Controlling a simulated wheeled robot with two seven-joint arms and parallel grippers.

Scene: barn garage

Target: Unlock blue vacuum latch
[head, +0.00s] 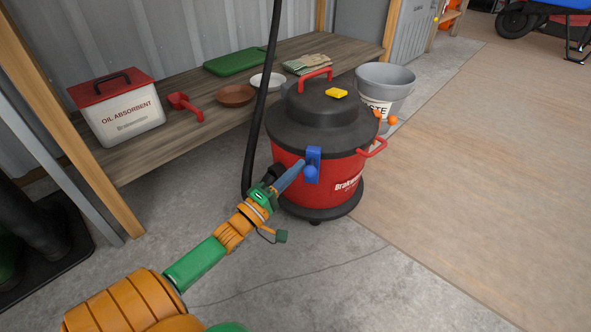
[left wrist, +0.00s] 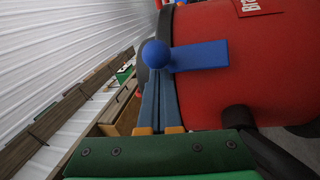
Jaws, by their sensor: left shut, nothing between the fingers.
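The red vacuum (head: 320,165) with a black lid stands on the concrete floor in the head view. The latch plate (left wrist: 200,56) lies against the red drum (left wrist: 255,70). My right gripper is not in view.
A black hose (head: 257,110) rises beside the vacuum's left side. A low wooden bench (head: 150,160) behind holds an oil absorbent box (head: 120,110), a red scoop (head: 186,105) and bowls. A grey bucket (head: 385,85) stands behind right. The floor at right is clear.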

